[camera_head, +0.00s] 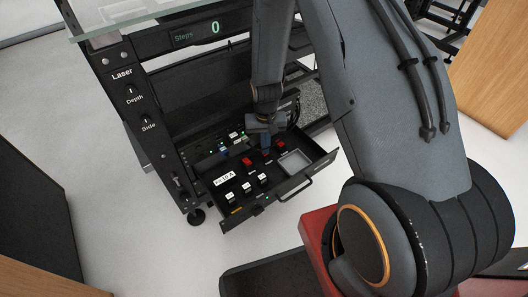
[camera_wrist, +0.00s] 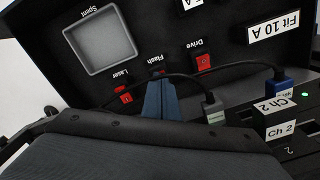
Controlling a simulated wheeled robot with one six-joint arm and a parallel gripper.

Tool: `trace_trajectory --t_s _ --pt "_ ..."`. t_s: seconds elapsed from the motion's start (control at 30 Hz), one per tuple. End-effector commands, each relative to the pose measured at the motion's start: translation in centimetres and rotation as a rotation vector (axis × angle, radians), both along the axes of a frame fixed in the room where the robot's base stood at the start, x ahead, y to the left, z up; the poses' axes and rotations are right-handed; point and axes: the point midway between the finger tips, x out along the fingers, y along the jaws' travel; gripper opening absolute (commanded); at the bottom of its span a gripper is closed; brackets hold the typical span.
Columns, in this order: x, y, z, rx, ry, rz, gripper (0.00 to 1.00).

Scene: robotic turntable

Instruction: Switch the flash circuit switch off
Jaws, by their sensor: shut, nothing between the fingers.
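The open black drawer (camera_head: 285,193) holds a row of red switches. In the wrist view, where the labels appear upside down, the Flash label (camera_wrist: 157,62) lies between the Drive switch (camera_wrist: 203,62) and the Laser switch (camera_wrist: 123,95). My gripper (camera_wrist: 159,84) is shut and empty, its blue fingertips right at the flash switch. The fingers hide nearly all of that switch, so I cannot tell its position or whether I touch it. In the head view my gripper (camera_head: 265,147) points down over the row of red switches.
A square Spent tray (camera_wrist: 100,40) sits beside the switches. Cables with a grey plug (camera_wrist: 213,110) and a blue plug (camera_wrist: 279,85) run close to my fingers. The cabinet display (camera_head: 215,27) reads Steps 0. Open floor lies left of the cabinet.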

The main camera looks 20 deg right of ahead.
Motion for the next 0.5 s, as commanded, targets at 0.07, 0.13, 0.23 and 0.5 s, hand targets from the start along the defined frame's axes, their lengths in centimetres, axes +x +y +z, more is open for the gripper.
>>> trace_trajectory --t_s 0.07,0.13,0.23,0.5 --pt "0.0 0.0 -0.15 0.0 0.0 0.0 0.0" --pt "0.0 0.0 -0.25 0.0 0.0 0.0 0.0" --pt "0.01 0.0 -0.38 0.0 0.0 0.0 0.0" --pt "0.0 0.0 -0.15 0.0 0.0 0.0 0.0"
